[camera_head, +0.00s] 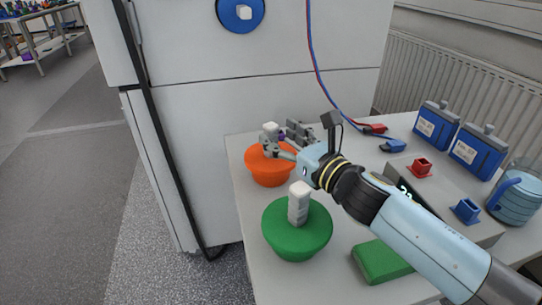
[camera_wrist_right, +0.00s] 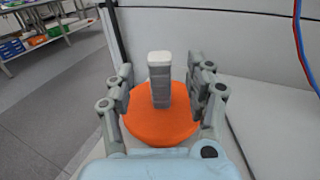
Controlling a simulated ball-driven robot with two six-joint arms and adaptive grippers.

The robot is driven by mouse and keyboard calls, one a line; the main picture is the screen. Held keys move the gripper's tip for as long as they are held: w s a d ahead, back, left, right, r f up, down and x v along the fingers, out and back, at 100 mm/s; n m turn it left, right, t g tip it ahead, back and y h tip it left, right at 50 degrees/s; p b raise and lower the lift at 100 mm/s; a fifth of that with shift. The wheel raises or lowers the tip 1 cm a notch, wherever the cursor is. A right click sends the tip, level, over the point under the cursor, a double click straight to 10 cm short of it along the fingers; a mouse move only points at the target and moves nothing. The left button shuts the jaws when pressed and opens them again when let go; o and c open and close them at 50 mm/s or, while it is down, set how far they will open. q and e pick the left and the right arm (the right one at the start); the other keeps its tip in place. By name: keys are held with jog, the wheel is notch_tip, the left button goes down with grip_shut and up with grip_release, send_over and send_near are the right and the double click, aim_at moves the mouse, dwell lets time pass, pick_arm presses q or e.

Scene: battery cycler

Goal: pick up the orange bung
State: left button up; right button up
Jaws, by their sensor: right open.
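The orange bung (camera_head: 268,172) stands upright on the light table near its left edge, with a pale grey post-like handle on top. It also shows in the right wrist view (camera_wrist_right: 160,128), its handle (camera_wrist_right: 160,82) rising between my fingers. My right gripper (camera_head: 286,141) is open, with one finger on each side of the handle and a visible gap on both sides in the wrist view. In the head view the gripper hides part of the bung's upper right. My left gripper is not in view.
A white cabinet (camera_head: 190,150) stands behind and left.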

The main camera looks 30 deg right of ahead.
aim_at(275, 132)
jog(key=w, duration=0.3)
jog(key=shift+w+a+r+p, duration=0.1)
jog(key=shift+w+a+p, duration=0.2)
jog(key=shift+w, duration=0.1)
jog(key=shift+s, duration=0.1)
grip_shut()
